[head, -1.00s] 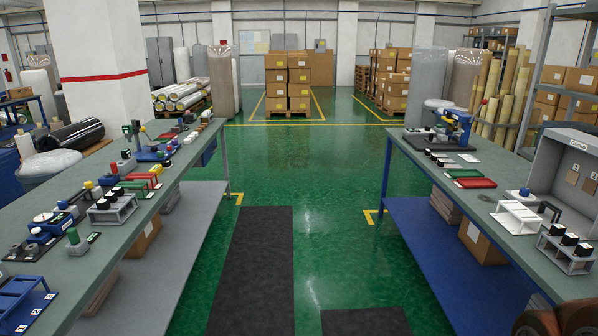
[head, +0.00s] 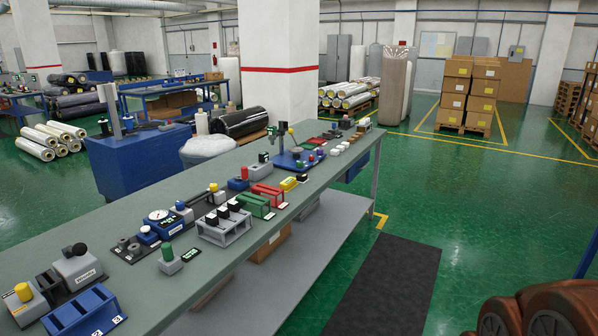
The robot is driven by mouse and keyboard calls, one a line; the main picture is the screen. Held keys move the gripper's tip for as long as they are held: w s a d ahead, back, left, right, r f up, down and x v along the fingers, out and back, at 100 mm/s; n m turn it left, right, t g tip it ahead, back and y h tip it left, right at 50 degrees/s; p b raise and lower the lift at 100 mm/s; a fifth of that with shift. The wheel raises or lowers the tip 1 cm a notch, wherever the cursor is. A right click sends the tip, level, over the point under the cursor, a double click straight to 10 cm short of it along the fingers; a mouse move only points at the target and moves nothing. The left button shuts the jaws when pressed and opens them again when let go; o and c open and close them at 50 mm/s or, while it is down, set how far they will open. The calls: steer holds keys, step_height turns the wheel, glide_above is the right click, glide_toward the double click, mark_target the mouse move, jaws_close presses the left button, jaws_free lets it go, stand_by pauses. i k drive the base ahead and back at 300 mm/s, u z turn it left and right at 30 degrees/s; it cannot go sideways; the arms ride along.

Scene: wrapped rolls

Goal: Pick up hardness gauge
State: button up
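No thing is clearly readable as the hardness gauge; the labels are too small to tell. Grey devices with a black knob (head: 77,268) and a yellow knob (head: 25,304) stand at the near end. My gripper is not in view.
A white rack with black-topped pieces (head: 224,229), red and green trays (head: 256,206) and a blue slotted holder (head: 85,313) crowd the bench. A dark mat (head: 385,290) lies on the open green floor to the right. A white pillar (head: 278,100) stands behind the bench.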

mark_target(271, 131)
steer(key=u, duration=0.35)
steer(key=i, duration=1.05)
steer(key=u, duration=0.3)
